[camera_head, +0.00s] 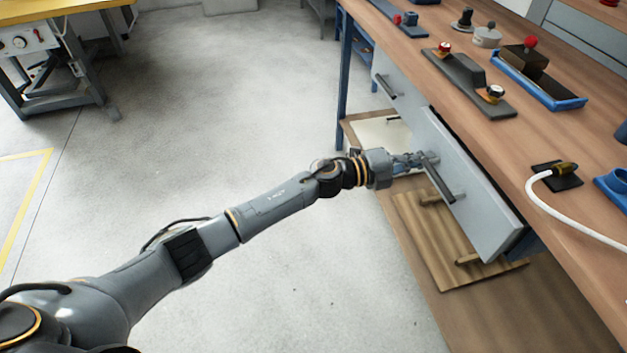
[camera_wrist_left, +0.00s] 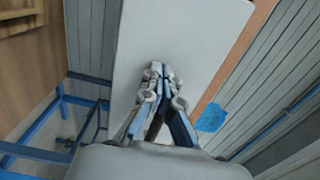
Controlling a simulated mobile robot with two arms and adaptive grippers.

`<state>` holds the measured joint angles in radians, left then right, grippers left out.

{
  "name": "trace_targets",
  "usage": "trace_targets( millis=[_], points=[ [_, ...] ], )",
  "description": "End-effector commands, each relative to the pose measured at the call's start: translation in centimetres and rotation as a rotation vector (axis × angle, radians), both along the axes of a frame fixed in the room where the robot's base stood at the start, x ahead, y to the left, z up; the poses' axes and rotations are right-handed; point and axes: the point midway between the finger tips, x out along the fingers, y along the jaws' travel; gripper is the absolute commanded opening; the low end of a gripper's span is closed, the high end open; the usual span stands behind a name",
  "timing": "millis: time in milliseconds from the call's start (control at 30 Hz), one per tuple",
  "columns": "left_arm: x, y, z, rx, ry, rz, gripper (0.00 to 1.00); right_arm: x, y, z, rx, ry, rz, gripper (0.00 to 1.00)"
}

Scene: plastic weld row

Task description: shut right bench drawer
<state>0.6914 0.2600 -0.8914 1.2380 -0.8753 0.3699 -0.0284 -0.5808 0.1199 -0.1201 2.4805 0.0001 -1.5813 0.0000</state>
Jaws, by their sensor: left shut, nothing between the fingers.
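The right bench drawer (camera_head: 480,205) has a light grey front with a dark bar handle (camera_head: 440,182). Its front stands out from the bench, with a dark gap along its top edge, so it is partly open. My left gripper (camera_head: 428,158) is shut and empty, with its fingertips at the drawer front near the upper end of the handle. I cannot tell if they touch it. In the left wrist view the shut fingers (camera_wrist_left: 158,75) point at the pale drawer front (camera_wrist_left: 190,35). My right gripper is not in view.
Another drawer (camera_head: 391,88) sits farther along the wooden bench (camera_head: 540,135) and looks closer in. Tools, a blue tray (camera_head: 540,85) and a white hose (camera_head: 570,220) lie on top. Below is a low shelf with a wooden board (camera_head: 425,245). The floor (camera_head: 230,110) left is clear.

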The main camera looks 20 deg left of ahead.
Motion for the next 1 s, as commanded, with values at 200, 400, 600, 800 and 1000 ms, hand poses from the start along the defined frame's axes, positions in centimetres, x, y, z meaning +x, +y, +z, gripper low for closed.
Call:
trace_targets(
  millis=[200, 400, 600, 800, 1000],
  points=[
    [1.4, -2.5, -0.1, -0.001, -0.001, -0.001, 0.0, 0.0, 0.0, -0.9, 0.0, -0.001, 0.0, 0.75],
    [2.0, -3.4, 0.0, -0.001, 0.0, 0.001, 0.0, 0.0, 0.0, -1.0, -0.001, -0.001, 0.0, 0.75],
    [2.1, -3.5, 0.2, -0.003, -0.002, 0.002, 0.0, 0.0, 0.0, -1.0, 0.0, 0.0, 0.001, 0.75],
    [2.2, -3.6, 0.4, -0.004, -0.003, 0.003, 0.0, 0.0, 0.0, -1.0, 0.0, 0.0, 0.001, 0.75],
    [2.2, -3.0, 0.5, -0.006, -0.004, 0.004, 0.0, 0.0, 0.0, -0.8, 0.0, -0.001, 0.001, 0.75]
  ],
)
